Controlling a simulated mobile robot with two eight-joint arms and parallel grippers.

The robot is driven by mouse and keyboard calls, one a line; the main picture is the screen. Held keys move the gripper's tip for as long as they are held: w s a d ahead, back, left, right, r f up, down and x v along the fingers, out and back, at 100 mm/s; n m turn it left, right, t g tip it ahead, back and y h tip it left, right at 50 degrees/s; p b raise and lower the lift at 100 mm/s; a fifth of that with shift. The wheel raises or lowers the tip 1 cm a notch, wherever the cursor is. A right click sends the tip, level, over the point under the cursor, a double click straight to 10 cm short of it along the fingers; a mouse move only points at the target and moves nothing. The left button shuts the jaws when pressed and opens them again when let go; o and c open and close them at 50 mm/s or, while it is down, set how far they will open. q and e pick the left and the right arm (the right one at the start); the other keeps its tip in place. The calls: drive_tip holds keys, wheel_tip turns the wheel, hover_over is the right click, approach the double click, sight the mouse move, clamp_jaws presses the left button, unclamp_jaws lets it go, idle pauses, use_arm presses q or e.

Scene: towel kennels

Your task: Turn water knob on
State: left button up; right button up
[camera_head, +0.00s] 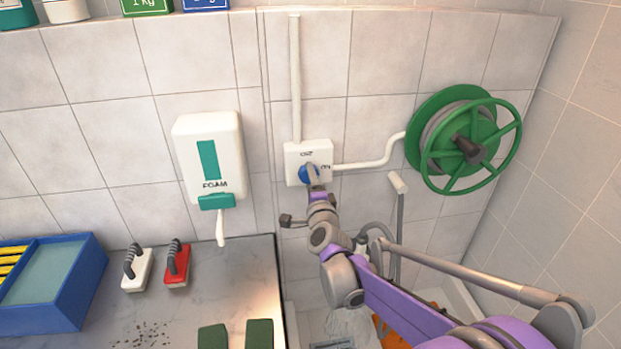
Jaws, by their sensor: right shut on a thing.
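The water knob (308,174) is blue and sits on a white square wall box (294,164) with dark lettering, partly readable as "ON" at its right. My right gripper (314,183) is at the knob, shut on it, and covers its lower part. The knob's exact turn angle is hard to tell because the gripper hides part of it. A white pipe (295,80) runs up from the box, and another pipe (365,164) runs right from it. My left gripper is not in view.
A green hose reel (421,165) hangs on the wall to the right. A foam dispenser (183,140) is on the wall to the left. A grey counter (205,290) holds a red brush (177,268), a white brush (137,277) and a blue tray (85,285).

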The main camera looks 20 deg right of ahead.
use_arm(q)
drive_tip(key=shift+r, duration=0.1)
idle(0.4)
use_arm(e)
drive_tip(key=o, duration=1.4)
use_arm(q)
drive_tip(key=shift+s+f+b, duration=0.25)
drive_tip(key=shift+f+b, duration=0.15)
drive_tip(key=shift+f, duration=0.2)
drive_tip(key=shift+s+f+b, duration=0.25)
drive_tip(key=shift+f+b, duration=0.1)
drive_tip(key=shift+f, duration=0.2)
use_arm(e)
drive_tip(key=v, duration=1.1)
